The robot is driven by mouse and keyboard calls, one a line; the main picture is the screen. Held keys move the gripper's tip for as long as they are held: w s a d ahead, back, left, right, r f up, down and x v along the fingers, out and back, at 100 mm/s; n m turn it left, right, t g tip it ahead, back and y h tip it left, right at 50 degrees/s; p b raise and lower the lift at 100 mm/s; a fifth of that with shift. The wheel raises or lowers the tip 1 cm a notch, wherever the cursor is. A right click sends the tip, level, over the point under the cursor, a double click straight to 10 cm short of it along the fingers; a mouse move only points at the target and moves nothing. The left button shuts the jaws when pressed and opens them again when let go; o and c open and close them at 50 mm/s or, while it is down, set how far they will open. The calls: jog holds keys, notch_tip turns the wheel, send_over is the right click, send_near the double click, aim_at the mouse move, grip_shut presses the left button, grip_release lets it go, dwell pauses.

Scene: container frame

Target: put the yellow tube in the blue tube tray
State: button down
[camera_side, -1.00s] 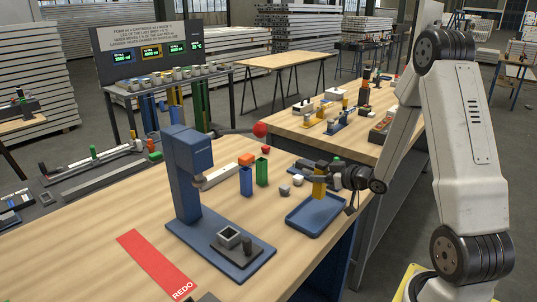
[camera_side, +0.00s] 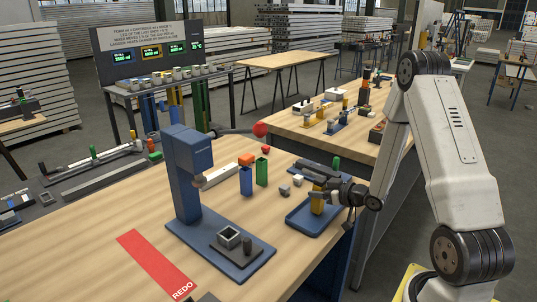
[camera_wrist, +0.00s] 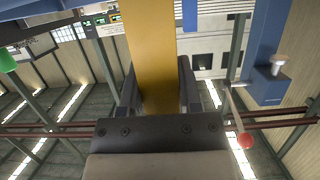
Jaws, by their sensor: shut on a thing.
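The yellow tube (camera_side: 317,204) is upright, with its lower end within the outline of the blue tray (camera_side: 304,222). I cannot tell whether it touches the tray floor. My gripper (camera_side: 318,194) comes in from the right and is shut on the tube. In the wrist view the yellow tube (camera_wrist: 153,60) stands between my two fingers (camera_wrist: 157,95) and runs up out of the frame. The gripper hides part of the tube in the side view.
A blue tube (camera_side: 246,182) and a green tube (camera_side: 262,171) stand behind and left of the tray. A blue press (camera_side: 187,175) stands to the left. A red REDO strip (camera_side: 155,264) marks the front left.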

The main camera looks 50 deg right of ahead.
jog(key=shift+f, duration=0.35)
jog(key=shift+c, duration=1.4)
grip_release()
jog(key=shift+r, duration=0.2)
jog(key=v, duration=0.7)
jog(key=shift+s, duration=0.25)
